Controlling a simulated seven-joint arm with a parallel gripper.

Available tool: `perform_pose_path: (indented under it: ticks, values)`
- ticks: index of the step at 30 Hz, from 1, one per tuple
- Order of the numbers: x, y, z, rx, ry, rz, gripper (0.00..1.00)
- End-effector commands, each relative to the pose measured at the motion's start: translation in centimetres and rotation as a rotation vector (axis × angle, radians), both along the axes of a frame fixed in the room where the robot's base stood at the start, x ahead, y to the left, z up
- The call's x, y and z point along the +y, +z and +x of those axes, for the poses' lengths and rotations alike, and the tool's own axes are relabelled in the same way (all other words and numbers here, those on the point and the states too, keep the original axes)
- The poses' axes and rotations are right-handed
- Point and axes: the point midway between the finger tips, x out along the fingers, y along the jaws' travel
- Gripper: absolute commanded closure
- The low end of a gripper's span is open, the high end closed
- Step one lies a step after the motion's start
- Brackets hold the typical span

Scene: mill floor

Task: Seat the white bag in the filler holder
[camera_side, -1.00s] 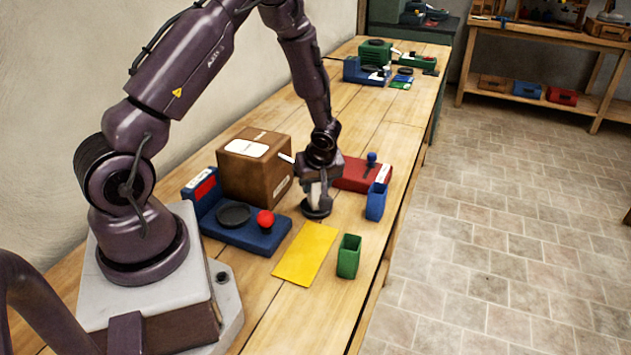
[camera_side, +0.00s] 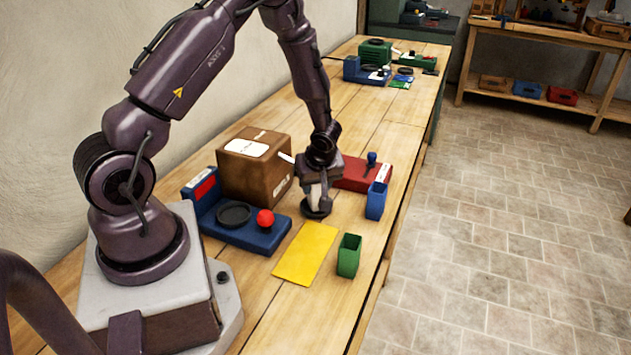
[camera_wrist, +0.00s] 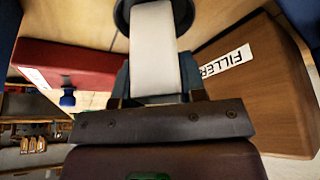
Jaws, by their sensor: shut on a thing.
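The white bag (camera_side: 316,194) is held upright between the fingers of my gripper (camera_side: 318,186), which is shut on it. In the wrist view the bag (camera_wrist: 154,48) is a pale strip running up from between the fingers of my gripper (camera_wrist: 155,82). Its far end meets a dark round holder (camera_wrist: 183,14). In the side view this holder (camera_side: 316,212) stands on the bench right under the bag. The bag's lower end is at the ring; I cannot tell how deep it sits. The brown filler box (camera_side: 252,172) stands just left of my gripper, and its FILLER label shows in the wrist view (camera_wrist: 226,62).
A blue unit (camera_side: 245,236) with a dark disc and red knob sits front left. A red unit (camera_side: 360,172) is behind my gripper. A blue bin (camera_side: 376,202) and a green bin (camera_side: 348,257) stand along the right edge. A flat yellow sheet (camera_side: 305,254) lies in front.

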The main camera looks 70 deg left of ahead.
Motion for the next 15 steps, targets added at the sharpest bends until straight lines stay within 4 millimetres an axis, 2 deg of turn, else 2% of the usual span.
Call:
perform_pose_path:
  ticks: [11, 12, 13, 15]
  values:
    - [0.02, -0.79, 0.0, 0.0, 0.0, 0.0, 0.88]
    - [0.03, -0.77, 0.01, 0.0, 0.001, 0.0, 0.55]
    - [0.03, -0.77, 0.01, 0.0, 0.001, 0.0, 0.51]
    - [0.02, -0.76, 0.01, 0.0, 0.001, 0.0, 0.51]
